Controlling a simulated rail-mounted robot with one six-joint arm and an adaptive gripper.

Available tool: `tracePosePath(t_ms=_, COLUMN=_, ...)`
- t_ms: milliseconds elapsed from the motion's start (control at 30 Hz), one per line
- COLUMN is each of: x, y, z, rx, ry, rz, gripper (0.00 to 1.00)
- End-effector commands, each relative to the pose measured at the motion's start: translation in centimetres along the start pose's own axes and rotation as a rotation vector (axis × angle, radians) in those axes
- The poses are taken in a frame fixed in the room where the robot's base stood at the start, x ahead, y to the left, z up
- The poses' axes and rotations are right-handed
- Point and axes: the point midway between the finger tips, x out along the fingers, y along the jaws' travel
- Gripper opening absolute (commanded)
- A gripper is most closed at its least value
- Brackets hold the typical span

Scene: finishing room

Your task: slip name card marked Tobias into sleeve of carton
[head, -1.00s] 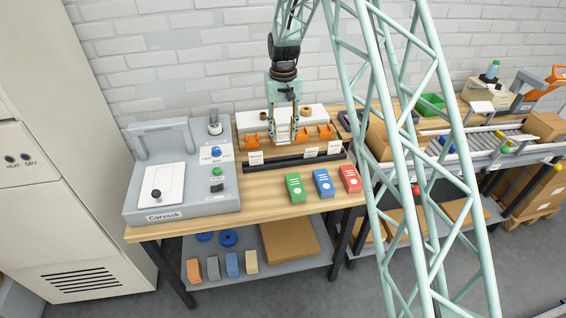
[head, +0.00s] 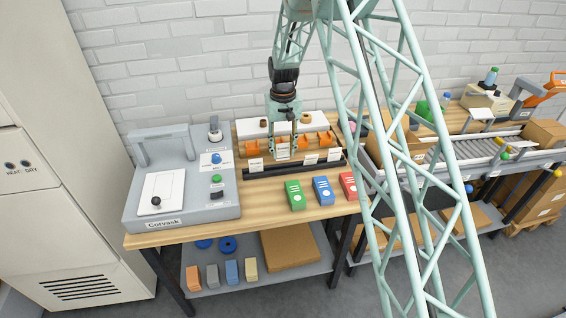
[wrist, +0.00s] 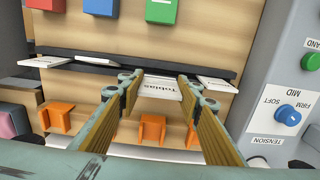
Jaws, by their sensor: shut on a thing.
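The name card marked Tobias (wrist: 160,88) is white and sits between my fingertips in the wrist view; it also shows in the head view (head: 283,154). My gripper (wrist: 160,92) is shut on it; in the head view my gripper (head: 283,140) hangs over the workbench. The card is beside the black rack (head: 290,171); I cannot tell whether its lower edge is clear of it. Other white cards stand along the rack, one to the left (head: 256,165) and two to the right (head: 311,158). A brown carton (head: 541,133) is on the conveyor; no sleeve can be made out.
Orange holders (head: 324,137) stand behind the rack. Green (head: 295,195), blue (head: 323,190) and red (head: 348,185) blocks lie in front of it. A grey machine (head: 185,205) fills the bench's left end. My lattice arm hides part of the right side.

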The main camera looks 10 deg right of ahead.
Motion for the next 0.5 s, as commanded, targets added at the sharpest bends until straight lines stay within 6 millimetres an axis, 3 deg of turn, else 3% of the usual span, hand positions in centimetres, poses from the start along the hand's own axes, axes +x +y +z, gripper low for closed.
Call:
tracePosePath(t_ms=200, x=1.9, y=0.0, z=0.0, rx=0.0, ry=-0.001, rz=0.0, gripper=0.27)
tracePosePath(t_ms=500, x=2.0, y=0.0, z=0.0, rx=0.0, ry=0.0, rz=0.0, gripper=0.27)
